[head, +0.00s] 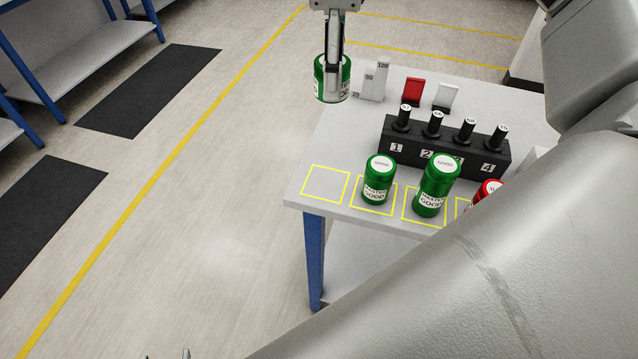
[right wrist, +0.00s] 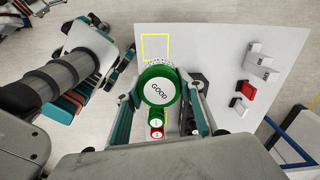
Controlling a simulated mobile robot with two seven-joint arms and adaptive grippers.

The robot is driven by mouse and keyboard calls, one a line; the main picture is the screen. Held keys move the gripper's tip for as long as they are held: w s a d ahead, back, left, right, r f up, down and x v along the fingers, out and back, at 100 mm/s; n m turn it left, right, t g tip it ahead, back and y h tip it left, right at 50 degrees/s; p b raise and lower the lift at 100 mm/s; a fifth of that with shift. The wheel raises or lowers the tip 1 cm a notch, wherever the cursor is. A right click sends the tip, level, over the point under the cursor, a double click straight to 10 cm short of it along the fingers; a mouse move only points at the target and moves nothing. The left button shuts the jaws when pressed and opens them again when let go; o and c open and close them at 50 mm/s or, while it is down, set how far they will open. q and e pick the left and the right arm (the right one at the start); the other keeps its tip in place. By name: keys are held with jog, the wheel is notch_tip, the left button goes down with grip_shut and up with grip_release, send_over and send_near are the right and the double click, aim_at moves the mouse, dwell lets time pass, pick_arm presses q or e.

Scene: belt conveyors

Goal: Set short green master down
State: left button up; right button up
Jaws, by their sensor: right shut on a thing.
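My right gripper (head: 335,68) is shut on a green master (head: 345,72) with a white label, held upright in the air by the table's far left corner. Its lid, marked GOOD, shows in the right wrist view (right wrist: 158,90) between the fingers. The fingers hide part of its side. Two other green masters stand on the table, a shorter one (head: 378,182) and a taller one (head: 437,187), each in a yellow square. The leftmost yellow square (head: 326,184) is empty. Only small tips of what seems my left gripper (head: 168,356) show at the bottom edge.
A black block (head: 420,150) with several numbered pegs stands behind the masters. A red-topped item (head: 488,190) is partly hidden by my arm. Grey step gauge (head: 373,82), red block (head: 412,92) and white block (head: 446,96) stand at the back. The table's left edge borders open floor.

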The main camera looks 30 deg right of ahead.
jog(key=shift+n, duration=0.7)
jog(key=f, duration=0.1)
jog(key=a+f, duration=0.1)
jog(key=f, duration=0.2)
jog(key=shift+s+a+f+b, duration=0.1)
jog(key=shift+s+a+b, duration=0.1)
jog(key=shift+s+b, duration=0.15)
notch_tip(320, 180, down, 12)
jog(key=shift+f+b, duration=0.1)
jog(key=shift+b, duration=0.4)
notch_tip(320, 180, down, 4)
jog(key=shift+f, duration=0.1)
jog(key=shift+w+f, duration=0.1)
jog(key=shift+f, duration=0.25)
jog(key=shift+f, duration=0.1)
jog(key=o, duration=1.4)
jog(key=shift+o, duration=0.2)
